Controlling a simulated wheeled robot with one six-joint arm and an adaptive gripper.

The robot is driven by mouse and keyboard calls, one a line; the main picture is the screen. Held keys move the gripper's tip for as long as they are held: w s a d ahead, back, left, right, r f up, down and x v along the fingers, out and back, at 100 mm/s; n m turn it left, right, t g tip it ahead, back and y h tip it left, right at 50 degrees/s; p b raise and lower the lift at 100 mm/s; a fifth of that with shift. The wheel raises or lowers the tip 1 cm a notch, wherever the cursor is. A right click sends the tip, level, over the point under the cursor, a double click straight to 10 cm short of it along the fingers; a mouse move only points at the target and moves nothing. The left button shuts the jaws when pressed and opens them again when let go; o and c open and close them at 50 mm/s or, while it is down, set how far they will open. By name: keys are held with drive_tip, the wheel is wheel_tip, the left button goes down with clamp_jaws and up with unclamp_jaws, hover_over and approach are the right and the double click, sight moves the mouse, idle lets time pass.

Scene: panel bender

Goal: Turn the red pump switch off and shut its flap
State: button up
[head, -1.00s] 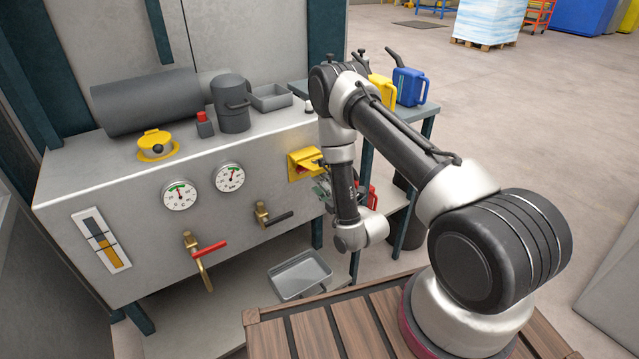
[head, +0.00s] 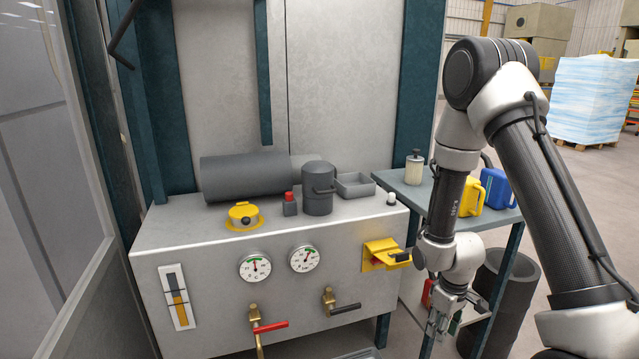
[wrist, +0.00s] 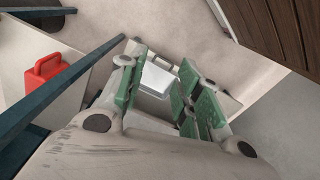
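The yellow switch box (head: 377,247) is on the right part of the grey cabinet's front face in the head view. Its yellow flap sticks out from the panel, and a little red shows inside. A black piece (head: 399,257) shows at its right side; I cannot tell whether it belongs to the switch. The switch's position is too small to read. My gripper (head: 440,318) hangs below and to the right of the box, apart from it, pointing down. In the wrist view my gripper (wrist: 162,80) has its green-padded fingers apart with nothing between them.
The grey cabinet (head: 215,290) carries two gauges, a red-handled valve (head: 268,327) and a black-handled valve (head: 345,308). A side table (head: 415,190) with yellow and blue cans stands right.

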drive_tip(key=s+d+r+m+t, duration=0.1)
drive_tip(key=s+r, duration=0.5)
drive_tip(key=r, duration=0.7)
drive_tip(key=s+d+r+m+t, duration=0.2)
drive_tip(key=s+r, duration=0.4)
drive_tip(key=r, duration=0.6)
drive_tip(key=s+d+r+m+t, duration=0.1)
drive_tip(key=s+r+m, duration=0.2)
drive_tip(key=r, duration=1)
drive_tip(key=s, duration=0.3)
drive_tip(key=shift+d+r, duration=0.3)
drive_tip(key=shift+d, duration=0.05)
